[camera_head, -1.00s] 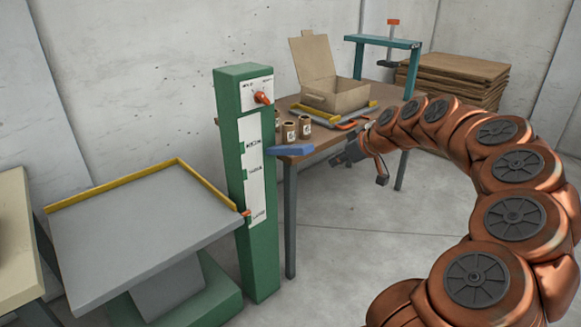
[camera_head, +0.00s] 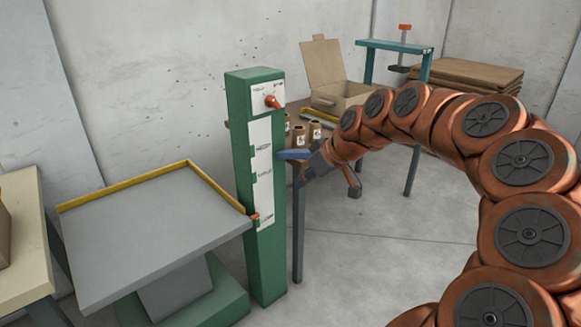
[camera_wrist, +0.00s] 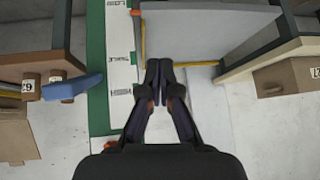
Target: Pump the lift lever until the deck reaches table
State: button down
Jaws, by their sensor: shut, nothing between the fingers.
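The lift is a green column (camera_head: 265,255) with a white scale marked, from the top, HIGH, TABLE and LOW. Its grey deck (camera_head: 150,230) with yellow edging is on the left. An orange pointer (camera_head: 253,217) at the deck's corner stands near the LOW mark. A blue bar (camera_head: 292,155), seemingly the lever, sticks out from the column's right side; it also shows in the wrist view (camera_wrist: 72,86). My gripper (camera_head: 306,168) is shut and empty, overlapping the bar's right end in the head view. In the wrist view its fingertips (camera_wrist: 158,70) are apart from the bar.
An orange-red knob (camera_head: 273,102) sits high on the column. Behind it, a wooden table carries small brown containers (camera_head: 315,132) and an open cardboard box (camera_head: 335,92). A cream-topped table (camera_head: 25,235) stands at far left.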

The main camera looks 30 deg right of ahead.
jog(key=s+a+f+g, duration=0.2)
jog(key=s+a, duration=0.4)
jog(key=a, duration=0.2)
jog(key=s+a+f+g, duration=0.3)
jog(key=s+a, duration=0.3)
jog(key=a, duration=0.2)
jog(key=s+f+m+g+h, duration=0.1)
jog(key=s+f+m+g, duration=0.1)
jog(key=s, duration=0.8)
jog(key=s+f+m+g+h, duration=0.1)
jog(key=s+f, duration=0.3)
jog(key=s, duration=0.6)
jog(key=shift+s+a+f+m+g+h, duration=0.2)
jog(key=shift+a+m+g+h, duration=0.2)
jog(key=shift+g+h, duration=0.35)
jog(key=shift+w, duration=0.1)
